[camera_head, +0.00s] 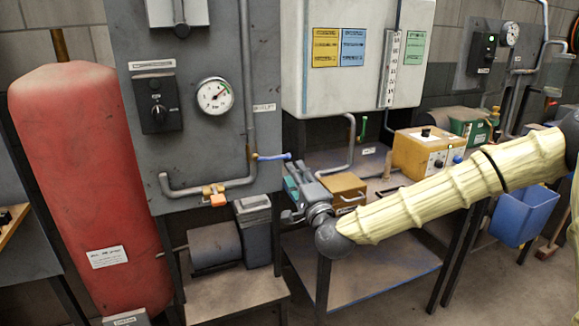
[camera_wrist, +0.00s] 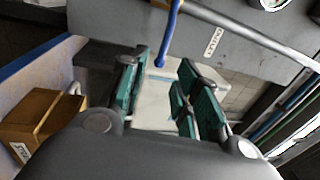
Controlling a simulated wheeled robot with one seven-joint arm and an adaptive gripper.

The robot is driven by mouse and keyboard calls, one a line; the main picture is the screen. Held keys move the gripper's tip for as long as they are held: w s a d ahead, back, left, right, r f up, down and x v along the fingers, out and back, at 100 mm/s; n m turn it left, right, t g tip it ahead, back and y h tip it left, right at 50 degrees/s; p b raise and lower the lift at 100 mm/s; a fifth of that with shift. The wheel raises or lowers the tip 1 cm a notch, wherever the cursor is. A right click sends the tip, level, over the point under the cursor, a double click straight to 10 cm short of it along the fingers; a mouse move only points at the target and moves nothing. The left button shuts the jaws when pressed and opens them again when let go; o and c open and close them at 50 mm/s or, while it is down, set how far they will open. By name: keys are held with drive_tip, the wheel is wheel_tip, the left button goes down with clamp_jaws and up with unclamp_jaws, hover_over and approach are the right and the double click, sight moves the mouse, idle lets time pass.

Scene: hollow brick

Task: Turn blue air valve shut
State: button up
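The blue air valve handle (camera_head: 273,157) sticks out to the right from a grey pipe on the panel. It lies roughly level in the head view. In the wrist view the blue handle (camera_wrist: 171,35) comes down from the top edge, its rounded end in line with the gap between my fingers. My gripper (camera_head: 291,187) is just below and near the handle's free end in the head view. In the wrist view my gripper (camera_wrist: 163,66) is open, with green pads on both sides and nothing held. I cannot tell how far the handle is from the pads.
An orange valve (camera_head: 214,195) sits on the lower pipe, left of the blue handle. A red tank (camera_head: 90,180) stands at the left. A workbench (camera_head: 375,270) with a yellow box (camera_head: 428,150) is below and behind my arm. A blue bin (camera_head: 524,215) hangs at right.

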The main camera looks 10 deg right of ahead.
drive_tip(key=shift+v, duration=1.5)
drive_tip(key=s+a+f+n+g+p, duration=0.1)
drive_tip(key=s+a+f+n+g, duration=0.3)
drive_tip(key=f, duration=0.6)
drive_tip(key=s+d+f+n+g+p, duration=0.1)
drive_tip(key=s+f+g+p, duration=0.15)
drive_tip(key=s+f, duration=0.6)
drive_tip(key=s+a+f+n+g+p, duration=0.1)
drive_tip(key=s+a+f+n+g, duration=0.2)
drive_tip(key=f, duration=0.8)
drive_tip(key=s+d+f+n+g+h+p, duration=0.1)
drive_tip(key=s+d+f+n+g, duration=0.15)
drive_tip(key=s+f, duration=0.4)
drive_tip(key=s+d+f+n+g+h+p, duration=0.1)
drive_tip(key=s+d+f+g+p, duration=0.2)
drive_tip(key=s, duration=0.7)
drive_tip(key=s+d+f+n+g+h, duration=0.1)
drive_tip(key=s+d+f+g, duration=0.1)
drive_tip(key=s+d, duration=0.3)
drive_tip(key=s+d+f+n+g+h, duration=0.1)
drive_tip(key=s+d, duration=0.4)
drive_tip(key=s, duration=0.5)
drive_tip(key=shift+f+n+g+h, duration=0.45)
drive_tip(key=shift+n+g, duration=0.2)
drive_tip(key=shift+g, duration=0.15)
